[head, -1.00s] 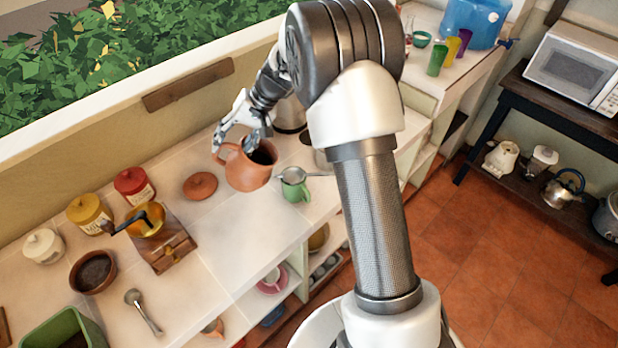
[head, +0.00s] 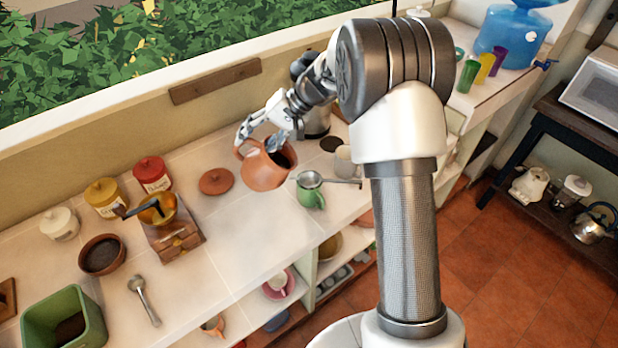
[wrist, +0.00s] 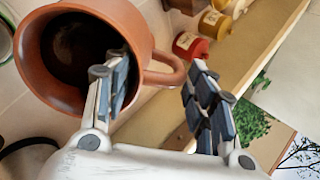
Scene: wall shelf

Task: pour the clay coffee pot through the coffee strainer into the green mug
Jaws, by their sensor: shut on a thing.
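The clay coffee pot (head: 262,171) is held by my gripper (head: 262,142) above the white counter, tilted with its mouth toward the right. In the wrist view, my gripper (wrist: 158,75) has its fingers on either side of the handle of the pot (wrist: 138,30), one finger overlapping the rim; the inside is dark. The coffee strainer (head: 308,179) rests over the green mug (head: 311,198), its handle pointing right. The mug stands upright, just right of and below the pot's mouth. No stream of coffee shows.
The clay lid (head: 215,181) lies left of the pot. A metal kettle (head: 316,122) stands behind it and a pale cup (head: 345,160) behind the strainer. A grinder (head: 172,229), jars and a spoon (head: 143,299) lie left. The front middle counter is clear.

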